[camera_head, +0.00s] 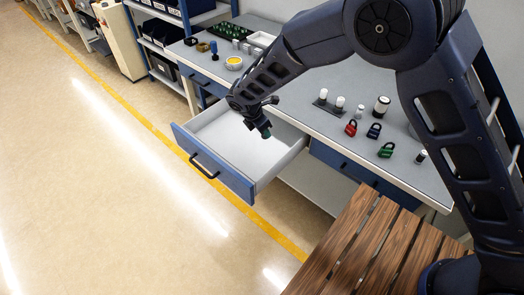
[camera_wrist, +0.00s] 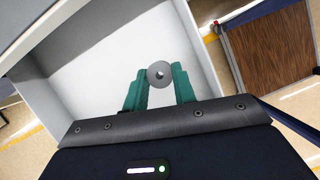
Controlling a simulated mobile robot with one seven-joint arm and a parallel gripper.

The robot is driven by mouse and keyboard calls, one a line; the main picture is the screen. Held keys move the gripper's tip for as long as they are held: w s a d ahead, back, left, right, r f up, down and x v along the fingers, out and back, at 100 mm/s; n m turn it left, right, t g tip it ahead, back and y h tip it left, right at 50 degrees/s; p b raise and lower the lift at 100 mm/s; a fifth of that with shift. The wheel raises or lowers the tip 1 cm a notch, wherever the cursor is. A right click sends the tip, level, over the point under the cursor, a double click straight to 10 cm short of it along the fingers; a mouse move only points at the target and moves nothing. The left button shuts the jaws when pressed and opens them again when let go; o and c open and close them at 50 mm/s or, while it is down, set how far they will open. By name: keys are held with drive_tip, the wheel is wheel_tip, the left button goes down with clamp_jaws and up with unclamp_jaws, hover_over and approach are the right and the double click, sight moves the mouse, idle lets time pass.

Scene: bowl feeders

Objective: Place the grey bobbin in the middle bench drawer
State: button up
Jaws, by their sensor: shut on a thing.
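The grey bobbin (camera_wrist: 159,74) shows end-on in the wrist view as a round grey disc with a dark hole. My gripper (camera_wrist: 158,90), with green fingers, is shut on it. In the head view my gripper (camera_head: 265,132) hangs over the open bench drawer (camera_head: 222,175), which has a blue front, a black handle and a white inside. The drawer is pulled far out from under the bench. In the wrist view the white drawer floor (camera_wrist: 100,70) lies below the bobbin and looks empty. The bobbin is hard to make out in the head view.
The grey bench top (camera_head: 300,100) holds red, blue and green padlocks (camera_head: 386,150), white-topped cylinders and a dish with yellow contents (camera_head: 234,62). A closed drawer (camera_head: 340,160) is at the right. A wooden slatted surface (camera_head: 350,240) is in front. The floor at left is clear.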

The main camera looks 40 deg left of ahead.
wheel_tip(320, 180, down, 15)
drive_tip(key=shift+f, duration=0.1)
idle(0.5)
drive_tip(key=shift+f, duration=0.1)
drive_tip(key=o, duration=0.9)
drive_tip(key=v, duration=1.2)
